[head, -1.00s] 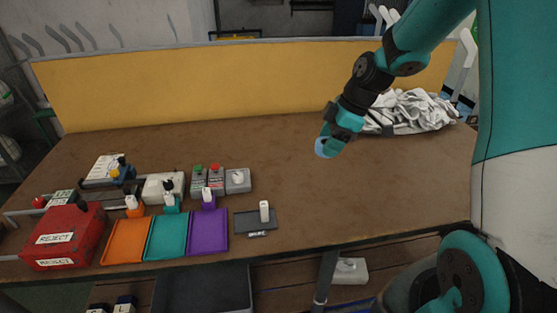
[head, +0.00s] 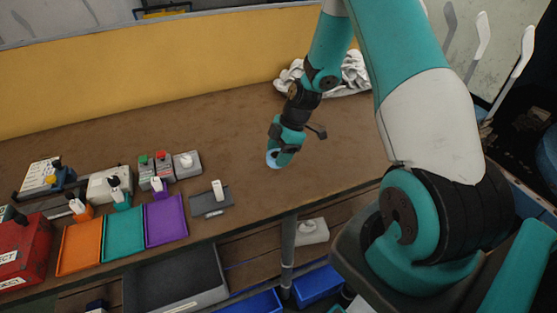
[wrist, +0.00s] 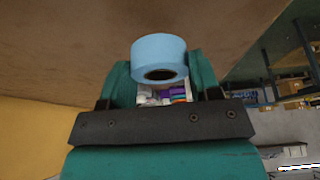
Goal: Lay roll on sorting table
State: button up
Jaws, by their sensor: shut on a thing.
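A light blue roll (head: 272,158) is in my gripper (head: 281,158), low over the brown sorting table (head: 200,115). In the wrist view the roll (wrist: 160,52) sits between the two teal fingers of the gripper (wrist: 160,80), which is shut on it. The dark hole of its core faces the wrist camera. The brown table top (wrist: 60,45) fills the upper left behind it. I cannot tell whether the roll touches the table. In the head view most of the roll is hidden by the fingers.
Orange (head: 80,248), teal (head: 124,234) and purple (head: 166,220) trays stand along the front edge, with a red box (head: 22,250) to their left. A dark holder (head: 212,202) lies right of them. White cloth (head: 352,75) is piled at the back. The table middle is clear.

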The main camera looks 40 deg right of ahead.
jog(key=shift+f, duration=1.75)
jog(key=shift+f, duration=0.15)
jog(key=o, duration=0.9)
